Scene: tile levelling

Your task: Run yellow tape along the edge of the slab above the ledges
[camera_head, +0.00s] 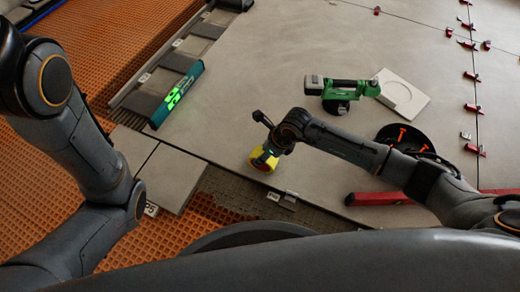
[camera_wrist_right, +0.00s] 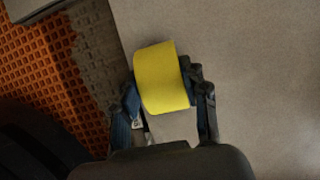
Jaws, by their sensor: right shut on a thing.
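A large grey slab (camera_head: 260,60) fills the middle of the head view; its left edge runs beside dark grey ledges (camera_head: 191,47). My right gripper (camera_head: 264,157) is shut on a roll of yellow tape (camera_head: 258,164), low over the slab's near left edge. In the right wrist view, the yellow tape (camera_wrist_right: 162,78) sits between the two fingers of my right gripper (camera_wrist_right: 166,98), over the slab's edge (camera_wrist_right: 124,45). Whether the roll touches the slab is unclear. No laid yellow strip shows. My left arm shows at left, but its gripper does not.
A teal level (camera_head: 176,95) with green lights lies along the slab edge by the ledges. A green power tool (camera_head: 341,90), a white plate (camera_head: 402,93), a black bucket (camera_head: 405,136) and a red bar (camera_head: 378,198) lie on the right. Orange matting (camera_head: 110,62) lies left.

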